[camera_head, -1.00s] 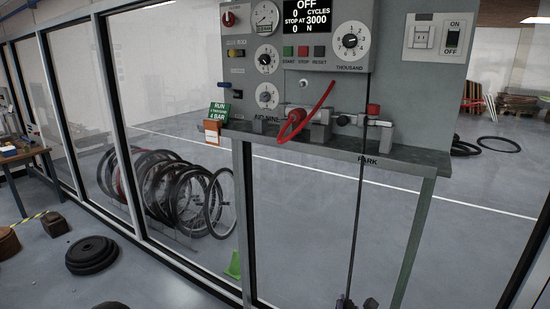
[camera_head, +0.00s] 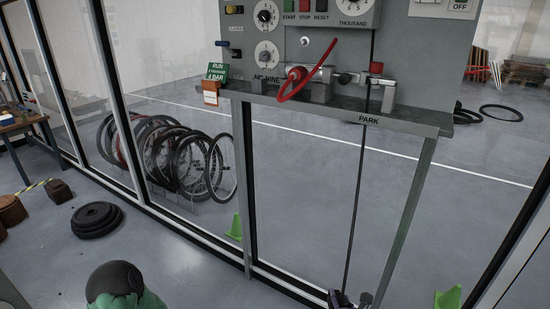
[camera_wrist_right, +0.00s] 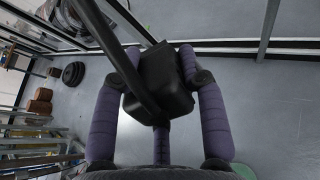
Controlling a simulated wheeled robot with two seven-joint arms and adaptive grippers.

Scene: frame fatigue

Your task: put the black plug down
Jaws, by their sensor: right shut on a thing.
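The black plug (camera_wrist_right: 166,84) is a dark block in the right wrist view, between the purple padded fingers of my right gripper. My right gripper (camera_head: 352,299) shows small at the bottom of the head view, shut on the plug, low in front of the glass wall. A black cable (camera_head: 357,205) runs from the plug up past the shelf to the grey machine. In the wrist view the cable crosses in front of the plug. The plug's underside is hidden. My left gripper is not in view.
Wheels (camera_head: 180,158) stand behind the glass. A black disc stack (camera_head: 97,220) and a dark-topped green object (camera_head: 118,285) are at left. Grey floor between is clear.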

